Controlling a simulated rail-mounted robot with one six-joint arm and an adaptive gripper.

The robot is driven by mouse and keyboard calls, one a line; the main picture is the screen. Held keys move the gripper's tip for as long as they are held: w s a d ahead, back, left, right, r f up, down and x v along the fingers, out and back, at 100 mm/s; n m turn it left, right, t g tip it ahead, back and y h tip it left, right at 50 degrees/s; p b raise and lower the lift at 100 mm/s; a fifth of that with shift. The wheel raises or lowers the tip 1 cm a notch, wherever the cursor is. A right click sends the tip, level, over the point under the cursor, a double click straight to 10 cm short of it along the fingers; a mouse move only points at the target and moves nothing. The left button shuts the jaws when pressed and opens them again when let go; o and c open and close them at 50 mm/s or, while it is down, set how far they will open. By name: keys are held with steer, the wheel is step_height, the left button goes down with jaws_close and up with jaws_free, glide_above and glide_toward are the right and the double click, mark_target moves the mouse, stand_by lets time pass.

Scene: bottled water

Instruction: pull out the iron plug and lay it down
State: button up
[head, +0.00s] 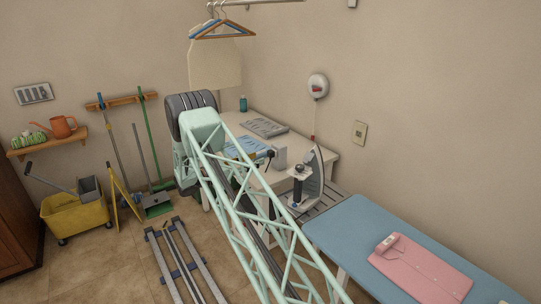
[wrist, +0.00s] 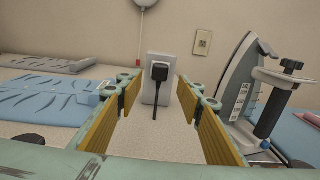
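The black iron plug (wrist: 159,73) sits in a light grey upright socket block (wrist: 151,97), its black cord (wrist: 155,106) hanging down the front. The block also shows in the head view (head: 281,159), but I cannot make out the plug there. My gripper (wrist: 158,92) is open, with yellow ribbed pads to the left and right of the plug in the wrist view. Nothing is between the pads in contact; the plug appears ahead of or level with the fingertips. The iron (wrist: 243,80) stands on its end at the right, also seen in the head view (head: 315,170).
A blue ironing board (head: 350,225) with pink cloth (head: 425,270) is at the right.

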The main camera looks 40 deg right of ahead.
mark_target(268, 155)
steer(key=shift+s+d, duration=0.2)
steer(key=shift+d, duration=1.65)
steer(key=shift+s+d, duration=0.2)
steer(key=shift+d, duration=1.65)
steer(key=shift+b, duration=0.5)
steer(key=c, duration=1.1)
steer(key=shift+a, duration=0.65)
steer(key=shift+w+a, duration=0.15)
steer(key=shift+a, duration=1.05)
steer(key=shift+w+a, duration=0.15)
steer(key=shift+a, duration=1)
